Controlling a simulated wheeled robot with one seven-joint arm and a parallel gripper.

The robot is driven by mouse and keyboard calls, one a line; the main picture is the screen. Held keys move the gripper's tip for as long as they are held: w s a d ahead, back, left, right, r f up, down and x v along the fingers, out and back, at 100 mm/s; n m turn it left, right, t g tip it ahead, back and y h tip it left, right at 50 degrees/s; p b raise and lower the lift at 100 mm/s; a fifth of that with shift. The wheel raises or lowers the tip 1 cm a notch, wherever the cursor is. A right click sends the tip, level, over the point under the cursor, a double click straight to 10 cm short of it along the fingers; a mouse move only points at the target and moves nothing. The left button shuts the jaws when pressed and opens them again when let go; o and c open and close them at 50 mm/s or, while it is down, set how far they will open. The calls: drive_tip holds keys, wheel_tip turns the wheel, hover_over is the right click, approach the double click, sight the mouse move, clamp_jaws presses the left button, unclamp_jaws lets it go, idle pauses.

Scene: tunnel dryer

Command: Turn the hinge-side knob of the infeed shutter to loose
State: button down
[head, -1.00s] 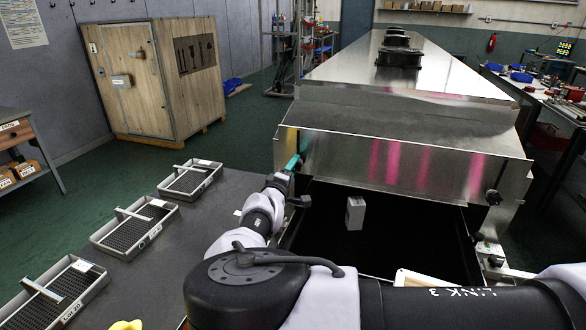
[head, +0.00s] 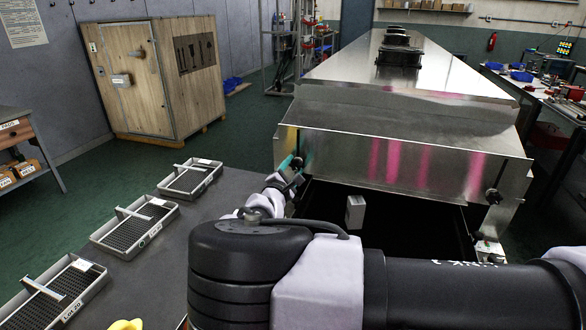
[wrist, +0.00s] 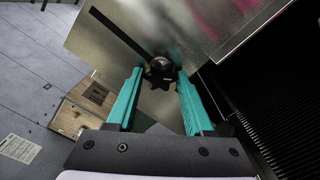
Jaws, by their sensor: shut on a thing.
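The infeed shutter (head: 400,165) is the bare metal panel across the near end of the dryer. A dark knob (wrist: 160,70) sits on its metal side face, between the tips of my gripper's teal fingers. My gripper (wrist: 158,78) is shut on this knob. A dark slot or strip (wrist: 120,35) runs from the knob to the upper left in the wrist view. In the head view my gripper (head: 291,162) is at the shutter's left end, and the knob there is mostly hidden. Another dark knob (head: 493,197) shows at the shutter's right end. I cannot read any loose or tight marking.
The dark infeed opening (head: 400,235) lies below the shutter, with a small pale block (head: 355,212) in it. Several mesh trays (head: 135,225) lie on the dark table to the left. A wooden cabinet (head: 155,80) stands behind, with green floor between.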

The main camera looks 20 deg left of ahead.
drive_tip(key=shift+n, duration=0.6)
drive_tip(key=shift+c, duration=1.5)
unclamp_jaws()
drive_tip(key=s+d, duration=0.1)
drive_tip(key=s, duration=0.9)
drive_tip(key=shift+s, duration=0.4)
drive_tip(key=shift+f, duration=0.1)
